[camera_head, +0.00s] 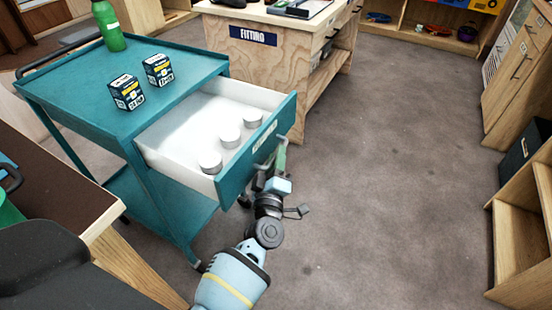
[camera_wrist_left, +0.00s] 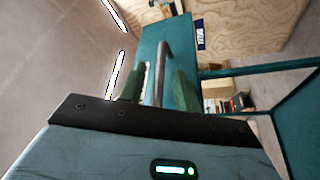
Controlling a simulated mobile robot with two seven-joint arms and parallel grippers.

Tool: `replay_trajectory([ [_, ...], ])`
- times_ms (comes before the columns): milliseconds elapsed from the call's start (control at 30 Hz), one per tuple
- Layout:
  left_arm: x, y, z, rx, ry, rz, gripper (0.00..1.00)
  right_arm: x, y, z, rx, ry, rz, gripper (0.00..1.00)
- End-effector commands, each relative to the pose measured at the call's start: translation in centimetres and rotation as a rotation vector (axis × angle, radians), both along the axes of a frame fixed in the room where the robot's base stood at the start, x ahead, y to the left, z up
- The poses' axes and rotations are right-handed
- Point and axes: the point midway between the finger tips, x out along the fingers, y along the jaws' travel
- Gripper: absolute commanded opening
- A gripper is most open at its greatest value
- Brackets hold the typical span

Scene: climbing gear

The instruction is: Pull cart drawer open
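The teal cart (camera_head: 176,92) stands at the left in the head view. Its drawer (camera_head: 208,183) is pulled out toward the lower right, showing a white inside with three round white tins (camera_head: 229,134). My left gripper (camera_head: 276,160) is at the drawer front. In the left wrist view, my left gripper's green fingers (camera_wrist_left: 160,85) stand apart on either side of the grey bar handle (camera_wrist_left: 162,62), with visible gaps beside it. My right gripper is not in view.
Two small boxes (camera_head: 126,92) and a green bottle (camera_head: 108,26) stand on the cart top. A wooden workbench (camera_head: 258,72) is behind the drawer. Wooden shelving (camera_head: 522,222) lines the right. The grey floor (camera_head: 390,170) between is clear.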

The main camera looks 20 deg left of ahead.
Motion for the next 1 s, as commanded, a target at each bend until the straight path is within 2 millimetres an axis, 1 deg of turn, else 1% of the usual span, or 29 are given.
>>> replay_trajectory([
  [133,-0.2,0.0,-0.1,0.000,0.000,0.000,0.33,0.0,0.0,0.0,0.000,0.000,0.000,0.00],
  [233,-1.0,-0.3,-0.3,0.000,0.001,0.001,0.33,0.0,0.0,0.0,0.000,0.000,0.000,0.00],
  [500,-5.1,-1.4,-1.2,0.000,0.002,0.000,0.33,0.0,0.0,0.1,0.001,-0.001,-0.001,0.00],
  [700,-7.0,-1.9,-1.6,0.000,0.001,0.000,0.33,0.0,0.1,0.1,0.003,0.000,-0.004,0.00],
  [800,-7.3,-2.0,-1.6,0.000,0.000,0.000,0.33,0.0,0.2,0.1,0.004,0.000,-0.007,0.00],
  [1000,-7.4,-2.0,-1.6,0.000,-0.001,-0.001,0.33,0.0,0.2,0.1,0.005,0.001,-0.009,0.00],
])
